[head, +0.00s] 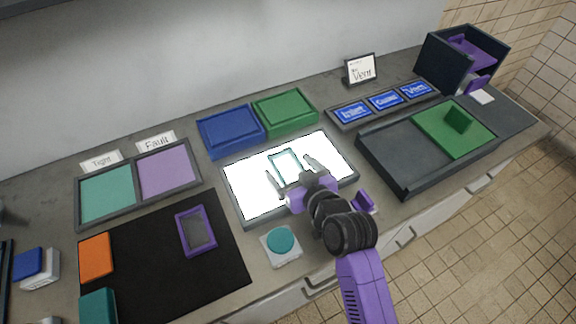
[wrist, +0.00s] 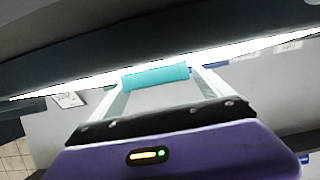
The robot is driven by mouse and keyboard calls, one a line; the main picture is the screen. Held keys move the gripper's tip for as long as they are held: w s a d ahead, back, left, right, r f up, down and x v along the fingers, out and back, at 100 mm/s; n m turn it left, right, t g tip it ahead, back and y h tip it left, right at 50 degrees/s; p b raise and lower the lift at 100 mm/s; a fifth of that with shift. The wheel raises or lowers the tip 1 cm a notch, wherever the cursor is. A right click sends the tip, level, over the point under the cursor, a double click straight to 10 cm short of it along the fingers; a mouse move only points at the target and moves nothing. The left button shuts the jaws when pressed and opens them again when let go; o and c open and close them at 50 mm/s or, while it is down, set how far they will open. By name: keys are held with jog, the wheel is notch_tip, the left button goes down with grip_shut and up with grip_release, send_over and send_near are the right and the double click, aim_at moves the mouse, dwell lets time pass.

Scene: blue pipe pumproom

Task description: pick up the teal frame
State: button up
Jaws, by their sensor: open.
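The teal frame (head: 282,152) is a thin rectangular outline lying on the bright white light panel (head: 245,185) in the head view. My gripper (head: 288,166) is open, with one finger to the left and one to the right of the frame, low over the panel. In the wrist view, a teal edge of the frame (wrist: 155,76) shows between my two spread pale fingers (wrist: 160,92). I cannot tell whether either finger touches it. My gripper hides part of the near side of the frame.
A purple frame (head: 196,231) lies on a black mat (head: 160,275) at the left. A teal round button (head: 281,240) sits in front of the panel. Blue (head: 230,130) and green (head: 285,111) trays stand behind it. A dark tray (head: 395,150) with a green plate (head: 455,137) stands at the right.

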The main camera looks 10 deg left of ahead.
aim_at(291, 170)
jog(key=c, duration=1.7)
jog(key=shift+o, duration=0.2)
jog(key=shift+r, duration=0.15)
notch_tip(291, 170, up, 20)
